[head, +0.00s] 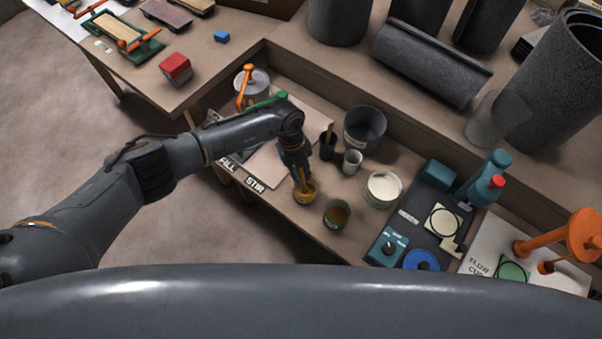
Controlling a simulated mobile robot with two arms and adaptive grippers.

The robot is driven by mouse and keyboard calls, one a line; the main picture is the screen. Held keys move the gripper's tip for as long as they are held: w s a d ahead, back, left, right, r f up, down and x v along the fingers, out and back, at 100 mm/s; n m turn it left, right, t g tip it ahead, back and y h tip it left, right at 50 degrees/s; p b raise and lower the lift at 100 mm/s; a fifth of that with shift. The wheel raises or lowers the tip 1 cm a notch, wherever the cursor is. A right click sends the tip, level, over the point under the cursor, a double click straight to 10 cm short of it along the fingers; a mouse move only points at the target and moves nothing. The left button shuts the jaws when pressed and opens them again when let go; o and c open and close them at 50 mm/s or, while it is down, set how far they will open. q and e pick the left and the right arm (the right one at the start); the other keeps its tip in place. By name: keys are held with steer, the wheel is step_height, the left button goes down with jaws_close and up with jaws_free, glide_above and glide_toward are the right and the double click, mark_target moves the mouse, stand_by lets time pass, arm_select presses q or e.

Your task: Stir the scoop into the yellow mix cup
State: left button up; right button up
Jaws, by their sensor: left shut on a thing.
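The yellow mix cup (306,196) stands on the sunken bench near its front edge, beside the STIR label. My left gripper (300,176) points down right above the cup, its fingertips close to the rim. It is shut on a thin stick-like thing, mostly hidden by the fingers; its lower end appears to be in the cup. I cannot tell how deep it reaches. The cup's contents are partly hidden. A green cup (337,213) with amber liquid stands just to the right. My right gripper is out of view.
A white tub (383,189), a small pale cup (352,162), a dark holder (328,146) and a dark bucket (365,127) stand close by.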

arm_select(q)
steer(key=shift+a+r, duration=0.1)
steer(key=shift+a, duration=0.1)
steer(key=shift+r, duration=0.1)
step_height(320, 180, up, 7)
steer(key=a+p, duration=0.1)
steer(key=p, duration=0.5)
steer(key=shift+w, duration=0.4)
step_height(320, 180, up, 5)
steer(key=p, duration=0.4)
stand_by(0.4)
steer(key=shift+f, duration=0.2)
